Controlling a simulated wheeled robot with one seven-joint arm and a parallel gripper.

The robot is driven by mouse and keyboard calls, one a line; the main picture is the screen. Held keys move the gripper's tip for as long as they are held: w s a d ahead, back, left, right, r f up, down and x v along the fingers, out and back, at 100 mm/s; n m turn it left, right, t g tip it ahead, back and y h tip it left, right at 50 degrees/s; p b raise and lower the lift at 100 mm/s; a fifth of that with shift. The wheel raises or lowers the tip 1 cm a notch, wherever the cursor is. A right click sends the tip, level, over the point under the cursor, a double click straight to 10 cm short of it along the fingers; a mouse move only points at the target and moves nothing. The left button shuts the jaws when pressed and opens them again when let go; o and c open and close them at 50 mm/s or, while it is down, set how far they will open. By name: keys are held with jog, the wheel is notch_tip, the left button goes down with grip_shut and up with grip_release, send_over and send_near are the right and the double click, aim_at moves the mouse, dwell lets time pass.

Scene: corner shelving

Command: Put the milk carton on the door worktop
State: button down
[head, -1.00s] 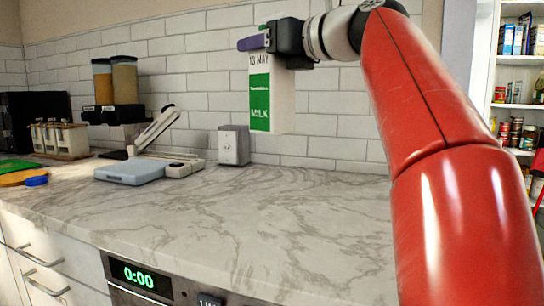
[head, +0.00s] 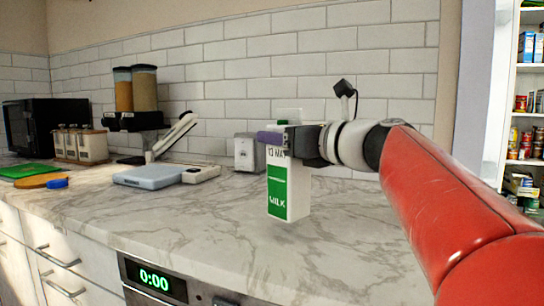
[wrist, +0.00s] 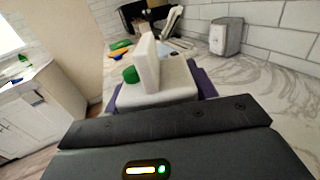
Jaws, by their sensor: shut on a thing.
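The milk carton (head: 288,195) is white with a green panel and stands upright in the middle of the head view. My gripper (head: 277,140) is shut on its upper part, with a purple finger across the front. In the wrist view the carton's white top and green cap (wrist: 131,75) sit between the purple fingers (wrist: 160,92). The marble worktop (head: 180,225) lies under the carton. The carton's base is at or just above the surface; I cannot tell if it touches.
A small grey speaker-like box (head: 246,152) stands behind the carton by the tiled wall. A pale blue scale-like device (head: 147,176), jar dispensers (head: 145,88) and a green board (head: 30,170) are to the left. The worktop around the carton's front is clear.

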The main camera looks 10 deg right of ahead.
jog(key=shift+f+b, duration=0.35)
jog(key=shift+f, duration=1.1)
jog(key=shift+f, duration=0.2)
jog(key=shift+c, duration=2.4)
grip_release()
jog(key=v, duration=1.2)
jog(key=shift+b, duration=0.35)
